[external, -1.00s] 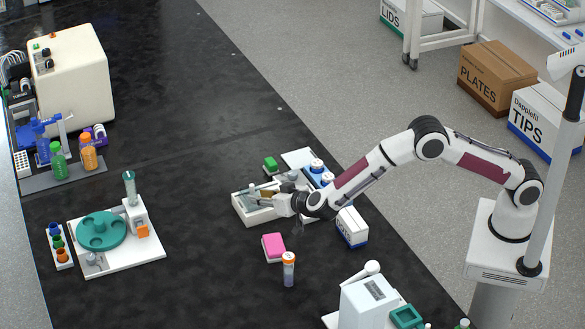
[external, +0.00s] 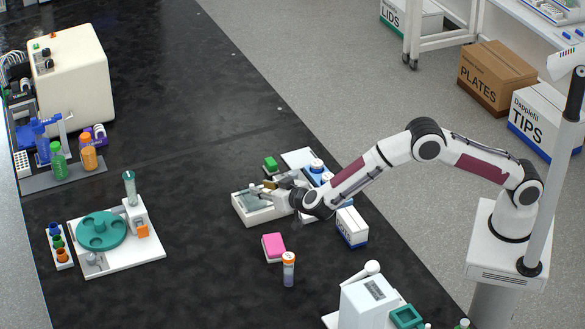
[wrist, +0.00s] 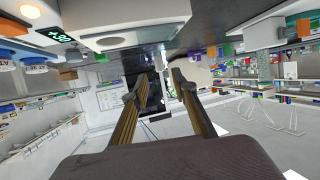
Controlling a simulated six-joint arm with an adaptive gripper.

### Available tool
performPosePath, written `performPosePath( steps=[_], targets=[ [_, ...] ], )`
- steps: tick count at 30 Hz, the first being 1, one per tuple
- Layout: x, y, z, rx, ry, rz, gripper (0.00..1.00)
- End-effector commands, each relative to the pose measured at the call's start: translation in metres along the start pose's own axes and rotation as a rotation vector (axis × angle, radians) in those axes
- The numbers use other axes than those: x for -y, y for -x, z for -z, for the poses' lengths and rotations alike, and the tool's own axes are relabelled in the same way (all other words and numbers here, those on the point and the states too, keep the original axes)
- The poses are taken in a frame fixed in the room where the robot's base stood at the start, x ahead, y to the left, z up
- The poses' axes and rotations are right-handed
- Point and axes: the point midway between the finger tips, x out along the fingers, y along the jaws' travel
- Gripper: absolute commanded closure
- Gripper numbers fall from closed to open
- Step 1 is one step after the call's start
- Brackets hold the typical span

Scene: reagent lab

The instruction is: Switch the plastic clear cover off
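A low white device (external: 258,218) stands on the dark bench in the external view, with a greyish, glassy-looking top area (external: 255,200). I cannot make out clearly whether that area is the clear plastic cover or how it sits. My gripper (external: 268,188) is low over the right side of this device, and my wrist hides part of it. In the wrist view, my gripper (wrist: 155,90) has its two brown fingers apart with nothing visible between them. Contact cannot be told.
A white and blue box (external: 351,227) stands to the right, under my arm.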

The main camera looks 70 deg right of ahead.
Motion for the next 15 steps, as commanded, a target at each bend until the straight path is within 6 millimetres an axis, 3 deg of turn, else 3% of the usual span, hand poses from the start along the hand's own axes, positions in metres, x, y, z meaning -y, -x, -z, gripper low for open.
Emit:
performPosePath(
  steps=[15],
  targets=[
    [0.0,-0.051,-0.001,0.001,-0.001,0.0,0.73]
  ],
)
